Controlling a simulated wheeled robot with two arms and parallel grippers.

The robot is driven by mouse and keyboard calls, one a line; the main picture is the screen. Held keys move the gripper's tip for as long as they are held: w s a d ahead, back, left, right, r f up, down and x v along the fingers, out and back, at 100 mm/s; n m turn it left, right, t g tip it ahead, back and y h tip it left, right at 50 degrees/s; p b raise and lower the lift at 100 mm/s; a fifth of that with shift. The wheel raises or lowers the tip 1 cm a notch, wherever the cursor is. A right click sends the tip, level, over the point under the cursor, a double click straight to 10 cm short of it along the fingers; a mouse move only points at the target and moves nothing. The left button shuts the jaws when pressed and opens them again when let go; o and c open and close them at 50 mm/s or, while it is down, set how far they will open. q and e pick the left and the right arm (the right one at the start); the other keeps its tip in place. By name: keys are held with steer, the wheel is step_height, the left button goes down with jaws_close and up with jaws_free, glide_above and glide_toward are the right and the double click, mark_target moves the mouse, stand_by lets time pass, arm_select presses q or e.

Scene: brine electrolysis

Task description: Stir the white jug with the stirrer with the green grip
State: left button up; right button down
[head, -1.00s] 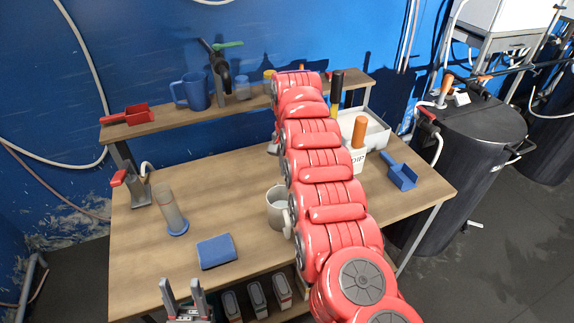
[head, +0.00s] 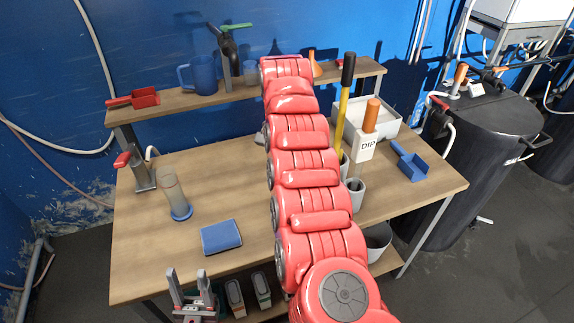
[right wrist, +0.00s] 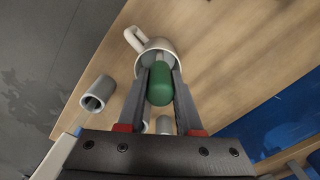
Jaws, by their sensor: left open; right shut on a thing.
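My right gripper (right wrist: 161,78) is shut on the green grip (right wrist: 160,88) of the stirrer in the right wrist view. The white jug (right wrist: 150,46), with its handle to the left, is just beyond the grip. The grip overlaps the jug's mouth, but I cannot tell how far the stirrer reaches inside; its lower part is hidden. In the head view my right arm covers the jug, the stirrer and the right gripper. My left gripper (head: 192,287) is open and empty at the table's front edge.
A blue sponge-like block (head: 221,237) and a clear cylinder with a blue base (head: 174,196) stand left on the table (head: 190,160). Grey holders (head: 356,192), a yellow-handled tool (head: 343,105), a DIP box (head: 367,147) and a blue scoop (head: 410,164) are right of my arm.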

steer(key=shift+d+f+b, duration=0.15)
steer(key=shift+d+b, duration=0.4)
steer(key=shift+b, duration=0.05)
steer(key=w+d+p, duration=0.1)
steer(key=p, duration=0.1)
steer(key=w+d+p, duration=0.1)
steer(key=p, duration=0.2)
steer(key=w+d+p, duration=0.1)
steer(key=p, duration=0.1)
steer(key=shift+d+r+p, duration=0.25)
steer(key=shift+p, duration=0.05)
steer(key=shift+r, duration=0.1)
